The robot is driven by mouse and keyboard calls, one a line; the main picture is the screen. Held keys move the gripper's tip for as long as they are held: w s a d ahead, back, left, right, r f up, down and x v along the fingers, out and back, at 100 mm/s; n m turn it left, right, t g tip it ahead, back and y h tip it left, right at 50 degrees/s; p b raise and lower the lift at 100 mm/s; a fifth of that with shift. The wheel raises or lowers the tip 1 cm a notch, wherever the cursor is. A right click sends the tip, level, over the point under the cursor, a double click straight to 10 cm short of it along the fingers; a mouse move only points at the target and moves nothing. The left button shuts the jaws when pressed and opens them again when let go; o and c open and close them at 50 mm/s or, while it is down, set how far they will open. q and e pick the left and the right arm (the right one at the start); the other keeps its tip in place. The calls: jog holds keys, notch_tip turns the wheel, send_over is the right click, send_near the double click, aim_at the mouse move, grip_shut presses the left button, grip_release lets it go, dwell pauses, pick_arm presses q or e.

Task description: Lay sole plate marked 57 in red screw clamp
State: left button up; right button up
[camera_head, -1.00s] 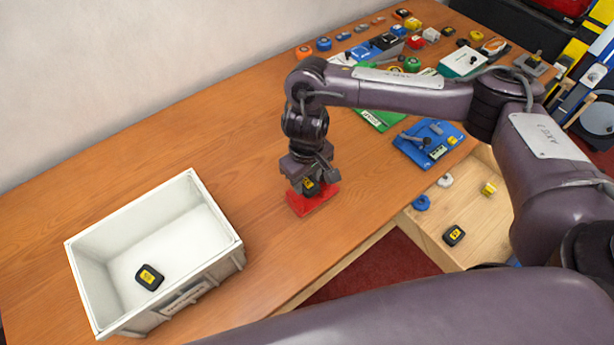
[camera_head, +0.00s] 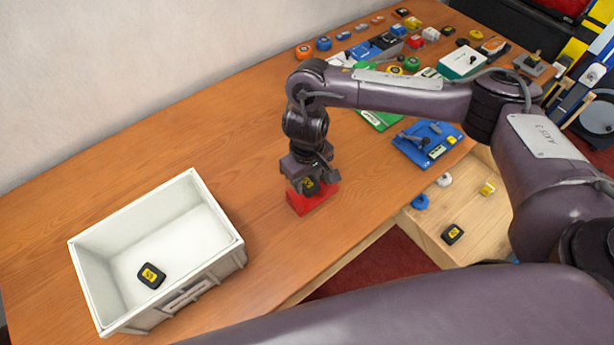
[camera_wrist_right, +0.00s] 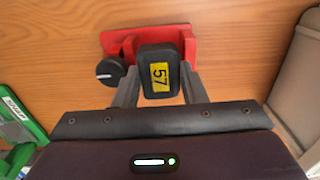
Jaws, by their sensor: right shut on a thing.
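The sole plate marked 57 (camera_wrist_right: 159,75) is a black block with a yellow label, seen in the right wrist view. My right gripper (camera_wrist_right: 158,88) is shut on it, a finger on each side. The red screw clamp (camera_wrist_right: 178,38) is right at the plate, with a dark knob (camera_wrist_right: 110,71) at its left. In the head view the right gripper (camera_head: 309,186) is over the red clamp (camera_head: 313,203), the plate between its fingers. I cannot tell whether the plate rests on the clamp's bed. My left gripper is not in view.
A white bin (camera_head: 92,260) at the left holds a black plate with a yellow label (camera_head: 151,275). A blue fixture (camera_head: 424,150) lies to the right. An open wooden drawer (camera_head: 470,232) holds another black plate (camera_head: 452,235) and small parts. The bench between bin and clamp is clear.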

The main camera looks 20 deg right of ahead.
jog(key=shift+p, duration=0.45)
jog(key=shift+f, duration=0.4)
dwell(0.6)
jog(key=o, duration=0.9)
jog(key=shift+o, duration=1.2)
jog(key=shift+d, duration=0.1)
jog(key=shift+r, duration=0.1)
